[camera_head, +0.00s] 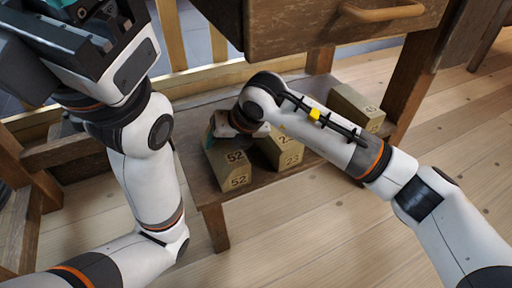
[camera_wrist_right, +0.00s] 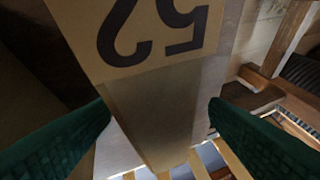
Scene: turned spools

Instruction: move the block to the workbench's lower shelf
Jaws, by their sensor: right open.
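The block marked 52 (camera_head: 236,172) rests on the workbench's lower shelf (camera_head: 213,196), near its left front corner. My right gripper (camera_head: 213,132) is at this block's upper rear part, mostly hidden by my wrist. In the right wrist view its two green fingers (camera_wrist_right: 160,108) are open, one on each side of the block (camera_wrist_right: 150,95); I see a gap beside the right finger, but contact at the left is unclear. My left gripper (camera_head: 62,5) is high at the top left, cut off by the frame, so its jaws cannot be judged.
A second numbered block (camera_head: 287,154) stands right of block 52, partly behind my right forearm. A third block (camera_head: 356,106) stands at the shelf's right end. The workbench drawer (camera_head: 330,28) with its wooden handle (camera_head: 383,12) overhangs the shelf. Open plank floor lies in front.

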